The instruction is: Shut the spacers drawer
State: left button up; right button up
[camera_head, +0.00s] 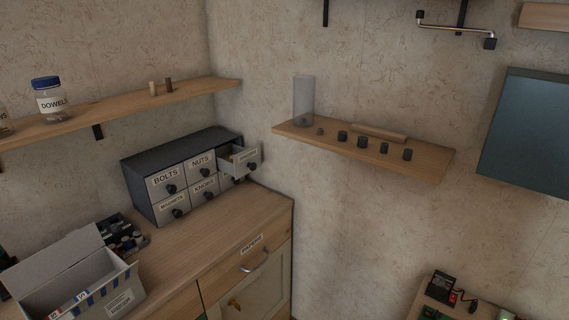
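A small dark drawer cabinet (152,161) stands on the wooden counter near the corner. Its labelled light drawer fronts include BOLTS, NUTS, MAGNETS and KNOBS, each with a dark round knob. The top right drawer (247,160) is pulled out; its label is too small to read surely, and it may be the spacers drawer. Some contents show inside it. The drawer below it is mostly hidden. The other drawers look closed. Neither of my grippers is in view.
A wall shelf (425,168) with a clear cylinder (303,100) and several dark knobs is to the right. A left shelf (60,127) holds a DOWELS jar (48,98). An open carton (75,280) sits at front left. Counter space before the cabinet is clear.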

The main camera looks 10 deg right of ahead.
aim_at(245, 161)
jog(key=i+j+z, duration=0.2)
jog(key=i, duration=0.7)
jog(key=l, duration=0.1)
